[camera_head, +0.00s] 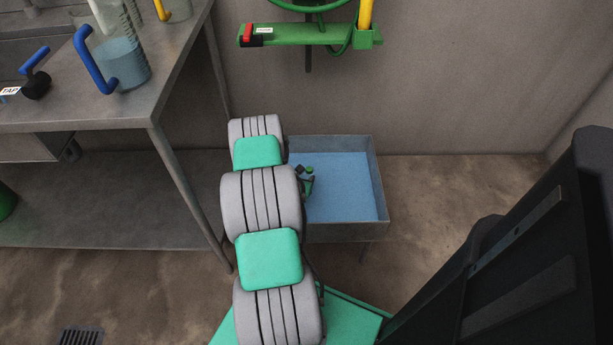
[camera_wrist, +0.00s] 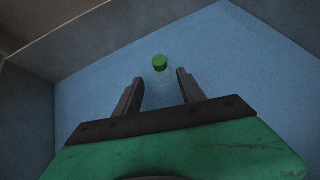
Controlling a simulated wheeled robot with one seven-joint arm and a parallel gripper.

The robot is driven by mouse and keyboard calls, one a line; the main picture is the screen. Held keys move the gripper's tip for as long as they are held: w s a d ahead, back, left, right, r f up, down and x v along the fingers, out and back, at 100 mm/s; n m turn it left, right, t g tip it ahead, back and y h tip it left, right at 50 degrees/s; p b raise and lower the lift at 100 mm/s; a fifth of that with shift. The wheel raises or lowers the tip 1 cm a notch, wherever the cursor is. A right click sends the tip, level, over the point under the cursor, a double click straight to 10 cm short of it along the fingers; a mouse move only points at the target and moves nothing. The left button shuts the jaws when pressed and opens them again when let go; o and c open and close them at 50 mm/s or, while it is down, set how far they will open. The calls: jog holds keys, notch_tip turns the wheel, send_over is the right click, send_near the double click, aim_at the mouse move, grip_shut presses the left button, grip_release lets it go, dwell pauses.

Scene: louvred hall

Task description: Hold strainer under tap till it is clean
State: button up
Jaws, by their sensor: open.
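I see no strainer in either view. A small black fixture (camera_head: 36,86) with a blue lever (camera_head: 35,60) and a tag reading TAP stands at the left on the worktop. My gripper (camera_wrist: 160,75) is open. It is low over the blue-bottomed metal basin (camera_head: 352,190), which also shows in the wrist view (camera_wrist: 90,95). A small green cap (camera_wrist: 160,62) lies just beyond and between the fingertips, with a faint clear body, perhaps a bottle, reaching back between the fingers. The fingers show gaps to it on both sides. In the head view my arm hides the basin's left part.
A clear jug (camera_head: 126,66) with blue handle and bluish liquid stands near the worktop's (camera_head: 175,75) right edge. A green wall fixture (camera_head: 300,34) with red and yellow parts hangs above the basin. A floor grate (camera_head: 80,336) lies lower left. Floor right of the basin is clear.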

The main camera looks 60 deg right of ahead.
aim_at(308, 174)
jog(key=b+x, duration=0.5)
jog(key=x, duration=0.2)
jog(key=shift+s+f+b, duration=0.15)
jog(key=shift+f+b, duration=0.15)
jog(key=shift+d+f+b, duration=0.1)
jog(key=shift+d+b, duration=0.35)
jog(key=shift+d, duration=0.15)
grip_shut()
dwell(0.8)
